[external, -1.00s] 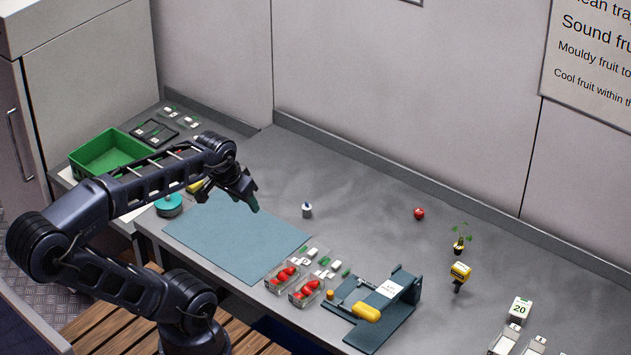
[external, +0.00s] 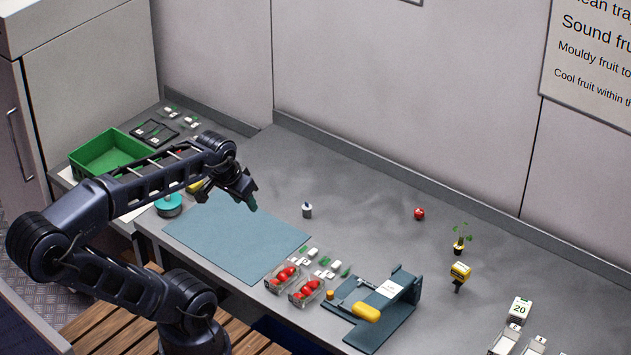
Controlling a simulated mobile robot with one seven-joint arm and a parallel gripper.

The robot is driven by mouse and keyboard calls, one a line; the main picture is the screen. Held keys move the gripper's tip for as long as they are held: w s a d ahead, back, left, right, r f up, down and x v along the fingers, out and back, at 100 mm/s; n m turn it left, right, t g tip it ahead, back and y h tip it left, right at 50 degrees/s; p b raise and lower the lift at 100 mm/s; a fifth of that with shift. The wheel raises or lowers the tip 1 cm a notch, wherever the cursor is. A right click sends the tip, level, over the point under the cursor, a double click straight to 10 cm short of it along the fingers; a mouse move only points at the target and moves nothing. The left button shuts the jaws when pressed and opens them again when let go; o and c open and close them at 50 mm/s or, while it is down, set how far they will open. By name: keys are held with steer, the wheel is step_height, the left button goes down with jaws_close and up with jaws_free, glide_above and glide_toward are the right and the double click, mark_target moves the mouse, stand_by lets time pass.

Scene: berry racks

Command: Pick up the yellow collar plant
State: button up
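The yellow collar plant (external: 459,246) is a small green-leaved seedling in a dark pot with a yellow band. It stands upright at the right part of the grey counter, behind a yellow-and-black handheld tool (external: 460,271). My gripper (external: 250,201) hangs in the air over the blue mat's upper right edge, far to the left of the plant. Nothing shows in it. Its fingers are dark and seen from the side, so the gap between them is not clear.
A blue mat (external: 225,243) lies left on the counter. Punnets of red berries (external: 307,292) and a blue-grey device with a yellow handle (external: 367,312) stand at the front. A small bottle (external: 307,211) and a red fruit (external: 419,214) stand behind, with clear counter around them.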

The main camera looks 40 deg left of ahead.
steer(key=n+h, duration=1.7)
steer(key=n, duration=0.4)
glide_above(459, 246)
steer(key=a, duration=0.6)
step_height(459, 246, down, 23)
steer(key=f, duration=0.6)
steer(key=shift+s+d+f, duration=0.25)
steer(key=shift+s, duration=0.05)
steer(key=shift+w+d+f, duration=0.1)
steer(key=shift+d, duration=0.15)
steer(key=shift+x, duration=3.5)
steer(key=shift+w, duration=0.1)
jaws_close()
